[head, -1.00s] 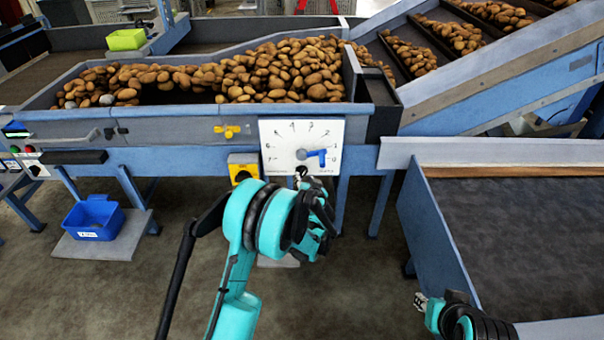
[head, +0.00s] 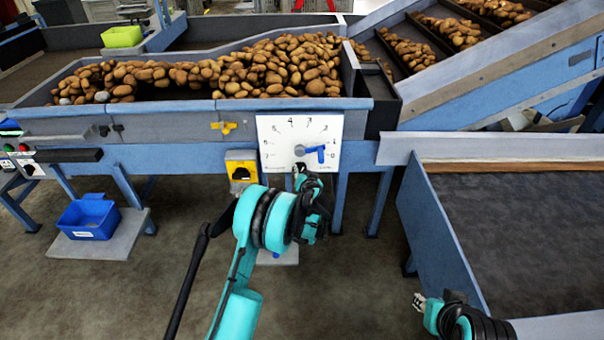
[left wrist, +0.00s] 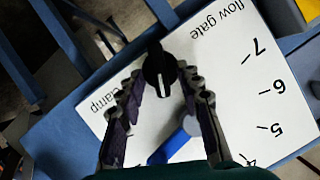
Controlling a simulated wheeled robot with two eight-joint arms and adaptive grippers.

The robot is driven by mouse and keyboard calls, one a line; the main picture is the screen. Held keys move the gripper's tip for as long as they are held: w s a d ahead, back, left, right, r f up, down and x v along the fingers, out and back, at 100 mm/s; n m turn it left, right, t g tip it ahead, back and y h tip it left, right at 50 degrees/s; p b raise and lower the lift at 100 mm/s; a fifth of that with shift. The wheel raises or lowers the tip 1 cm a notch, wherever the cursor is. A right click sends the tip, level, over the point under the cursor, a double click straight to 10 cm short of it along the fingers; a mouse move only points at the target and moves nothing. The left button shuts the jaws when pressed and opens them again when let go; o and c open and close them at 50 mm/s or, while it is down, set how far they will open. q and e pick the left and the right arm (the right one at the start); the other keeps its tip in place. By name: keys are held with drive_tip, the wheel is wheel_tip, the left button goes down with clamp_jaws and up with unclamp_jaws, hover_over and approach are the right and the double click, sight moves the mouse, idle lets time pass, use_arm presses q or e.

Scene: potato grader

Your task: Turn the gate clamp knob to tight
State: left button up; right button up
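The black gate clamp knob (left wrist: 160,72) with a white pointer line sits at the edge of the white flow gate panel (head: 325,132), by lettering that ends in "amp". In the left wrist view the open fingers of my left gripper (left wrist: 162,84) stand on either side of the knob, and I see narrow gaps beside it. In the head view my left gripper (head: 302,178) is just below the panel and hides the knob. The blue gate lever (head: 316,151) points right, near the low end of the scale. My right gripper (head: 420,302) is low at right, away from the panel; its opening is unclear.
The potato hopper (head: 160,107) is above the panel. A yellow switch box (head: 241,168) and a yellow valve handle (head: 224,127) are left of the panel. A blue bin (head: 88,217) stands lower left. A blue-sided conveyor (head: 436,235) is at right.

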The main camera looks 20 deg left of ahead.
use_arm(q)
drive_tip(key=shift+c, duration=0.3)
clamp_jaws()
drive_tip(key=shift+d+f+m+y, duration=0.1)
drive_tip(key=shift+d+m+y, duration=0.1)
drive_tip(key=shift+m+y, duration=0.45)
drive_tip(key=m+y, duration=0.1)
drive_tip(key=m, duration=0.2)
drive_tip(key=m+t+y, duration=0.1)
drive_tip(key=m, duration=0.2)
drive_tip(key=f+m+y, duration=0.1)
drive_tip(key=m+y, duration=0.1)
drive_tip(key=m, duration=0.1)
drive_tip(key=shift+w+d+f, duration=0.1)
drive_tip(key=shift+d, duration=0.15)
drive_tip(key=shift+t+h, duration=0.25)
drive_tip(key=shift+t, duration=0.05)
